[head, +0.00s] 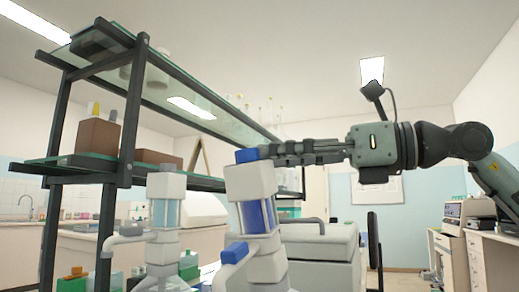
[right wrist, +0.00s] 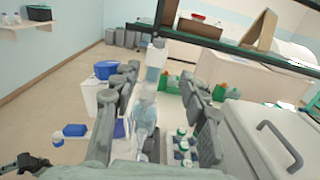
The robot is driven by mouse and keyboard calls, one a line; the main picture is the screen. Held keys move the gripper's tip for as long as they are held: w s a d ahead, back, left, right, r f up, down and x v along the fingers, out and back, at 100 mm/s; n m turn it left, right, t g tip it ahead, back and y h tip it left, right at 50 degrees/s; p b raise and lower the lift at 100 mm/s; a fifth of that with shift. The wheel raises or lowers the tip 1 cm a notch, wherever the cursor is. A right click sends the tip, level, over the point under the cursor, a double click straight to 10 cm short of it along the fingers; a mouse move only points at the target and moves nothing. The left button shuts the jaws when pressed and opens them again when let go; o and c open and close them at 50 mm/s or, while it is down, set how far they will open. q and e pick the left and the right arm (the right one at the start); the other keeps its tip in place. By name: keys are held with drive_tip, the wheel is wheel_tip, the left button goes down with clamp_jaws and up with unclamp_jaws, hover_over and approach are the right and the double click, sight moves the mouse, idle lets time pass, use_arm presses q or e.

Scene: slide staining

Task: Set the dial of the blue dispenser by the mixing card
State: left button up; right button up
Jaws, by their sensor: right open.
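The blue dispenser (head: 258,213) stands upright in the middle of the head view, with a white body, a blue window, a blue top (head: 246,155) and a blue-ended spout. It also shows in the right wrist view (right wrist: 98,102), left of the fingers and partly hidden by one. My right gripper (head: 268,153) reaches in from the right, its fingertips close to the blue top; I cannot tell whether they touch. The dial markings and mixing card cannot be made out. My left gripper is not visible.
A pale-blue dispenser (head: 165,208) stands left of the blue one. A dark-framed glass shelf (head: 95,160) rises behind at left. A white box with a grey handle (right wrist: 275,140) lies to the right in the right wrist view. Several green-capped bottles (right wrist: 182,145) stand beside it.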

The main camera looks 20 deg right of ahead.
sight(259, 159)
use_arm(q)
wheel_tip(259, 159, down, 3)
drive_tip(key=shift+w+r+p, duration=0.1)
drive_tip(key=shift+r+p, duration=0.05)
drive_tip(key=shift+p, duration=0.2)
use_arm(e)
drive_tip(key=x, duration=0.3)
drive_tip(key=shift+w+a+f, duration=0.15)
drive_tip(key=shift+w+a, duration=0.1)
drive_tip(key=shift+c, duration=0.2)
clamp_jaws()
drive_tip(key=shift+o, duration=0.2)
unclamp_jaws()
